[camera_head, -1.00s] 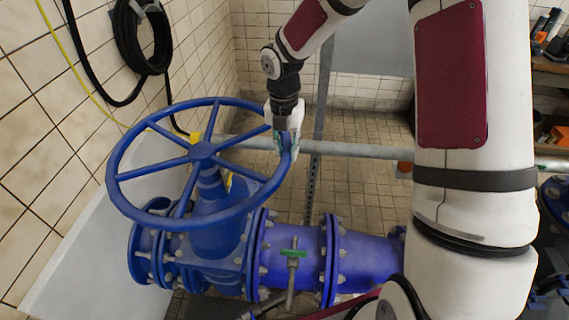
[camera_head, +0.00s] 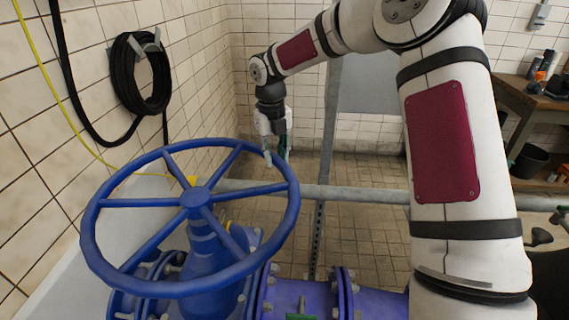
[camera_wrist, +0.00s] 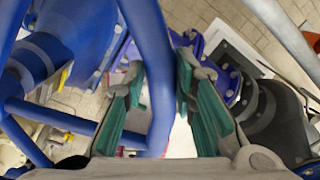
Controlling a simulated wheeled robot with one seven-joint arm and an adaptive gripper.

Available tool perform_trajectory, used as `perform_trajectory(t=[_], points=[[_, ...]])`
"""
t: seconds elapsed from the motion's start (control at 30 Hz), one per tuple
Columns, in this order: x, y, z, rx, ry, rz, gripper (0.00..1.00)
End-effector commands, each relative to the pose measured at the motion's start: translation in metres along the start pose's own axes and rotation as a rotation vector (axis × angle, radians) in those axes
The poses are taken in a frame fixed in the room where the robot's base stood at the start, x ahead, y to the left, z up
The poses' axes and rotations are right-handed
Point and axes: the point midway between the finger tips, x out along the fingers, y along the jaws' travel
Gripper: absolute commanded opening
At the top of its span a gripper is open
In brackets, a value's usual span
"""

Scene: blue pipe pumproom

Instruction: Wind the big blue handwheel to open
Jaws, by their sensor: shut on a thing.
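The big blue handwheel (camera_head: 104,270) has a round rim and several spokes, and it sits on top of a blue valve (camera_head: 205,258) in the head view. My gripper (camera_head: 276,152) is at the far right part of the rim, between two spokes, pointing down. In the wrist view, the blue rim (camera_wrist: 152,50) passes between the green-padded fingers of my gripper (camera_wrist: 162,100). The fingers are shut on the rim, though its exact contact with each pad is hard to see. A blue spoke (camera_wrist: 68,122) shows beside the left finger.
A grey horizontal pipe (camera_head: 360,194) runs behind the wheel, with an upright metal strut (camera_head: 322,225) near it. A black coiled hose (camera_head: 140,75) hangs on the tiled left wall. A workbench (camera_head: 530,105) stands at the right. Tiled floor is open behind the pipe.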

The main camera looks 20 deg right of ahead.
Motion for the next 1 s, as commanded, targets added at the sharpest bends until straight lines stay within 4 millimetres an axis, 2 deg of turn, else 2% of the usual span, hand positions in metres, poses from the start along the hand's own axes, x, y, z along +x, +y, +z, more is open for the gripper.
perform_trajectory(t=[0.03,0.53,0.57,0.63,1.0], points=[[0.0035,-0.0156,0.0031,0.003,-0.001,-0.021,0.00],[0.0009,-0.0149,0.0074,-0.014,-0.006,-0.022,0.00],[0.0009,-0.0149,0.0074,-0.014,-0.007,-0.022,0.27],[0.0007,-0.0149,0.0075,-0.014,-0.007,-0.022,0.43],[0.0004,-0.0100,0.0073,-0.018,-0.007,-0.017,0.45]])
